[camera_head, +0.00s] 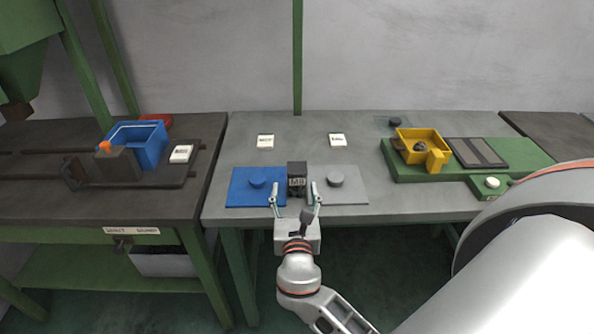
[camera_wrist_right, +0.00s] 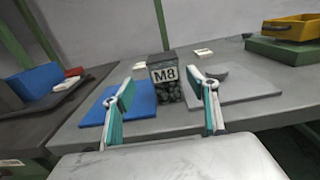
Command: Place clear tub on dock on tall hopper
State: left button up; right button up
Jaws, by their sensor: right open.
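The clear tub (camera_head: 297,180), see-through with dark small parts inside and an "M8" label, stands upright on the grey table between a blue mat and a grey mat. It also shows in the right wrist view (camera_wrist_right: 166,85). My right gripper (camera_head: 296,194) is open in front of the tub, one finger to each side of its line; no finger visibly touches it. A green hopper-like machine (camera_head: 25,45) is cut off at the top left; I cannot tell whether it is the tall hopper, and no dock on it is clear. My left gripper is not in view.
The blue mat (camera_head: 240,198) and grey mat (camera_head: 350,195) each carry a round puck. A blue bin (camera_head: 150,152) stands on the dark left bench. A yellow bin (camera_head: 408,155) sits on a green base (camera_head: 520,155) at right. Two white cards lie behind the tub.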

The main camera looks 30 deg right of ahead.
aim_at(297, 177)
jog(key=shift+w+d+r, duration=0.15)
jog(key=shift+w+r, duration=0.05)
jog(key=shift+w, duration=0.05)
jog(key=shift+w+d+r, duration=0.1)
jog(key=shift+w+d, duration=0.35)
jog(key=shift+w, duration=0.15)
jog(key=x, duration=0.2)
jog(key=p+x, duration=0.1)
jog(key=x, duration=0.2)
jog(key=shift+s+d+r, duration=0.15)
jog(key=shift+s+d, duration=0.05)
jog(key=shift+d, duration=0.05)
jog(key=shift+w+d, duration=0.1)
jog(key=shift+w, duration=0.1)
jog(key=c, duration=1.4)
grip_shut()
jog(key=shift+r, duration=0.1)
